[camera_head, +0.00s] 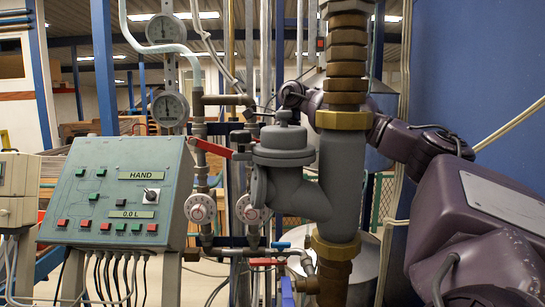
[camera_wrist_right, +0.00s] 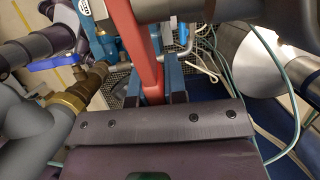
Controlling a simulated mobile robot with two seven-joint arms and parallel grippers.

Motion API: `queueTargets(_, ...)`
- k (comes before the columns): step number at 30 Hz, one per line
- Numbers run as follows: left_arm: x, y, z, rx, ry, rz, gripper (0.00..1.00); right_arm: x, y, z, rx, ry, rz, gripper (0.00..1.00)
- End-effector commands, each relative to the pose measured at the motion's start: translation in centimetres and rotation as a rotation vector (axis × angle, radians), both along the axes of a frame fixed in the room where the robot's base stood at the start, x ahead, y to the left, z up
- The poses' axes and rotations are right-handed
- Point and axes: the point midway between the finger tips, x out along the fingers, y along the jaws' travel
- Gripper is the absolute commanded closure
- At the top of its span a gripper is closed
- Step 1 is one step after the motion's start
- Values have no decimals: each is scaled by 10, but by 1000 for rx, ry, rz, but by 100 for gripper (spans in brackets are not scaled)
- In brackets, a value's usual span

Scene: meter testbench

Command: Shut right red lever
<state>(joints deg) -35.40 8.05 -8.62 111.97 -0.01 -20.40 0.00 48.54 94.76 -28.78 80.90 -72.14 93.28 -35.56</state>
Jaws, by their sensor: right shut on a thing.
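A long red lever (camera_wrist_right: 143,45) runs down the middle of the right wrist view. My right gripper (camera_wrist_right: 154,88) is shut on its near part, with one finger on each side. In the head view, a red lever (camera_head: 211,148) slants down to the right beside the grey valve body (camera_head: 284,145). My right arm comes in from the right and passes behind the thick pipe. Its gripper is hidden there, so I cannot tell which red lever it holds. My left gripper is out of view.
The thick grey pipe (camera_head: 342,185) stands in front of my right arm. A control box (camera_head: 118,190) is at left, and two round dials (camera_head: 200,208) sit on the pipes. A blue lever (camera_wrist_right: 56,64) and brass fitting (camera_wrist_right: 72,100) are close left of the gripper.

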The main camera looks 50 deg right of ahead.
Motion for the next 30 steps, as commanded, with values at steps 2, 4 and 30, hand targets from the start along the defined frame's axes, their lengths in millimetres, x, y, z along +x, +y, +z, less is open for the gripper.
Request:
queueTargets(2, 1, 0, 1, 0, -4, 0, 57, 0, -1, 2, -1, -2, -2, 100)
queueTargets(4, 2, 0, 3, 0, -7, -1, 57, 0, -1, 2, -2, -3, -2, 100)
queueTargets(30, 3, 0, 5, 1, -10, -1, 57, -13, -11, 52, 0, -6, 0, 62)
